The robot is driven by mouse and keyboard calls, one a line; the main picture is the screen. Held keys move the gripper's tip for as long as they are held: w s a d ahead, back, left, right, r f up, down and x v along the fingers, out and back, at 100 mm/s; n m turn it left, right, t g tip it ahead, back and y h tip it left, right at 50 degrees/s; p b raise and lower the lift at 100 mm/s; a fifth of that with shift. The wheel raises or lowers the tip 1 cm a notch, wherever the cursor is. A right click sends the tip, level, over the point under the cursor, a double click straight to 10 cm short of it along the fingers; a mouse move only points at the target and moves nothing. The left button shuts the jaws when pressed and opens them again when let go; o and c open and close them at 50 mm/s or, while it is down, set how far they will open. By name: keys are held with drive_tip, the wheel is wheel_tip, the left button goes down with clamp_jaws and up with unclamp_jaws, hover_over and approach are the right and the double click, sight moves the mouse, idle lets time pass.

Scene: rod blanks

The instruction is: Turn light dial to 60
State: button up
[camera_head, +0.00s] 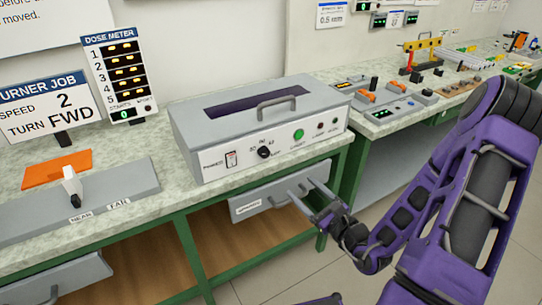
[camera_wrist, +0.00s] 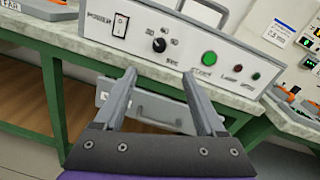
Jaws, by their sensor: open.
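A black dial knob (camera_head: 264,152) sits on the white front panel of a grey box machine (camera_head: 222,128) on the bench. The marks around the dial are small; I cannot read its setting surely. The dial also shows in the wrist view (camera_wrist: 159,45), left of a green button (camera_wrist: 209,58). My gripper (camera_head: 306,194) is open and empty, in front of the bench, below and to the right of the dial. In the wrist view its two fingers (camera_wrist: 158,75) point toward the panel, apart from it.
A power switch (camera_wrist: 121,25) is left of the dial; a lamp (camera_wrist: 238,70) is to the right. A grey drawer (camera_head: 270,198) with a handle is under the bench near my fingers. A grey lever unit (camera_head: 110,200) and dose meter (camera_head: 115,75) stand at left.

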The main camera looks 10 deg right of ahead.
sight(266, 153)
drive_tip(key=b+x, duration=0.1)
drive_tip(key=x, duration=1.6)
drive_tip(key=shift+a, duration=0.15)
clamp_jaws()
